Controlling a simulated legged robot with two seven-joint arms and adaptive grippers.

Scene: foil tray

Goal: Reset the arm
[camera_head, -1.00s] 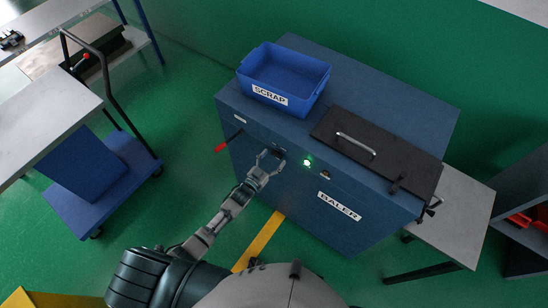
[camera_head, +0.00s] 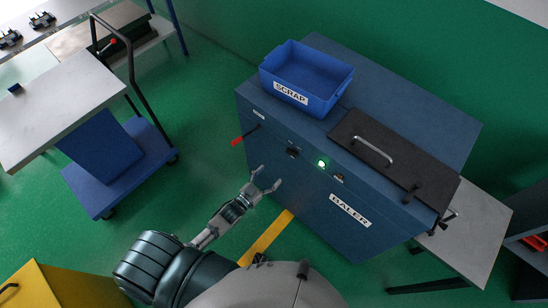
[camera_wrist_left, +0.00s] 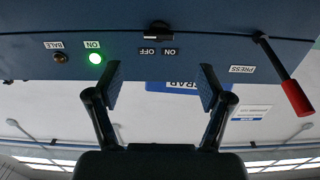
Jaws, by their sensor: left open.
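My left gripper (camera_head: 267,184) is open and empty in front of the blue baler (camera_head: 345,185), apart from its front face. In the left wrist view its two fingers (camera_wrist_left: 160,86) are spread, with nothing between them. That view is upside down. It shows the baler's black switch (camera_wrist_left: 158,30) with ON and OFF labels, a lit green lamp (camera_wrist_left: 95,58), a BALE button (camera_wrist_left: 60,58) and a red-handled PRESS lever (camera_wrist_left: 296,97). In the head view the switch (camera_head: 292,152) and lit lamp (camera_head: 321,163) are on the front's upper part. My right gripper is out of view.
A blue SCRAP bin (camera_head: 345,85) and a black lid with a handle (camera_head: 400,145) are on the baler's top. A grey table (camera_head: 480,220) stands at its right. A blue cart (camera_head: 110,190) and a table (camera_head: 60,115) are left. A yellow cabinet (camera_head: 70,285) is at lower left.

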